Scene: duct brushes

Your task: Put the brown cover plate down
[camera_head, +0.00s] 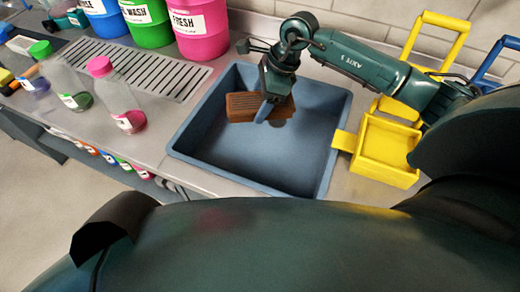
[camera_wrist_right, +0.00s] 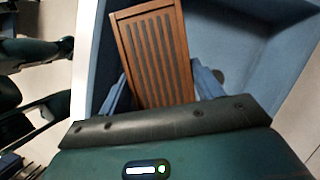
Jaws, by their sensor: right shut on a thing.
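The brown cover plate (camera_head: 243,107) is a slatted rectangle held over the blue-grey basin (camera_head: 300,165). My right gripper (camera_head: 268,108) is shut on it. In the right wrist view the plate (camera_wrist_right: 153,58) stands out between the two blue fingers (camera_wrist_right: 160,92), tilted a little, with dark slots along its length. The basin wall (camera_wrist_right: 250,50) shows behind it. I cannot tell whether the plate touches the basin floor. My left gripper is not clearly in view; only a dark part of my own body shows at the lower left of the head view.
A yellow tray (camera_head: 388,148) stands right of the basin, with a yellow frame (camera_head: 436,45) behind it. A ribbed drain area (camera_head: 150,66) lies to the left, with clear bottles, including a pink-capped one (camera_head: 117,97), and coloured tubs (camera_head: 198,28) around it. The basin's front part is empty.

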